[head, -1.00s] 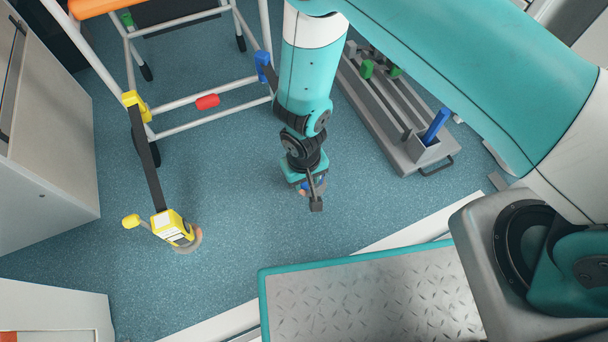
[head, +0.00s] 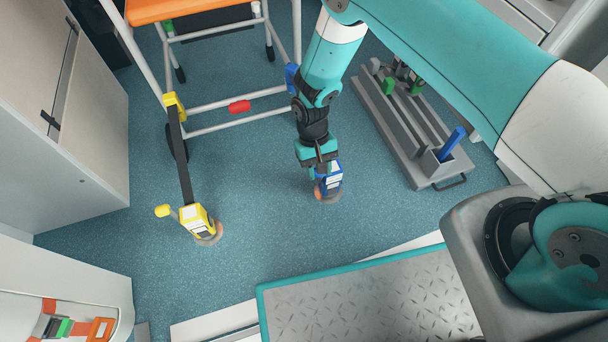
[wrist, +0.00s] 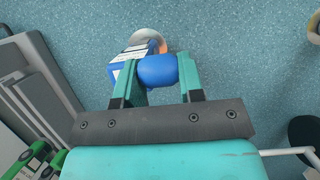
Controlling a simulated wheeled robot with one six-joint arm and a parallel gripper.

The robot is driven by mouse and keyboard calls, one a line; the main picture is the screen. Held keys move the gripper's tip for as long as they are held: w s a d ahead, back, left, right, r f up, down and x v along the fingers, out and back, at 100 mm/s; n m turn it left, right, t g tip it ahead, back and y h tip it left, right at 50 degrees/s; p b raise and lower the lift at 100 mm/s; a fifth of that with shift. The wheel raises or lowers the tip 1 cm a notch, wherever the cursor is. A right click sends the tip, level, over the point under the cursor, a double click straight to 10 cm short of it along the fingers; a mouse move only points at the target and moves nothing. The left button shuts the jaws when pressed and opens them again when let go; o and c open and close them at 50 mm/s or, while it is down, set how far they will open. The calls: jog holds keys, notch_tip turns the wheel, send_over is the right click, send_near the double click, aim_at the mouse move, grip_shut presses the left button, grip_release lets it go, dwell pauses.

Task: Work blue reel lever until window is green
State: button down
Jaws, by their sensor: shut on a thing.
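The blue reel (head: 329,180) stands on the floor right of centre in the head view, with a white label on it. In the wrist view the reel body (wrist: 122,70) shows partly behind my fingers. My gripper (head: 318,168) is over the reel's upper side. In the wrist view my gripper (wrist: 158,72) is shut on the rounded blue lever end (wrist: 158,69), one finger on each side. An orange part shows at the reel's edge. I cannot make out the window or its colour.
A yellow reel (head: 196,220) with a strap stands to the left. A wheeled frame chair (head: 238,107) is behind. A grey rail rack (head: 412,135) with green and blue parts is at the right. A ramp plate (head: 370,300) lies in front. Floor between the reels is clear.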

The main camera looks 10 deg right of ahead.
jog(key=shift+w+a+r, duration=0.1)
jog(key=shift+w, duration=0.6)
jog(key=shift+w+a+r, duration=0.1)
jog(key=shift+w, duration=0.6)
jog(key=shift+f, duration=0.1)
jog(key=c, duration=0.7)
grip_release()
jog(key=shift+c, duration=0.2)
jog(key=shift+s, duration=0.1)
jog(key=p+v, duration=0.7)
jog(key=v, duration=1)
jog(key=shift+r, duration=0.3)
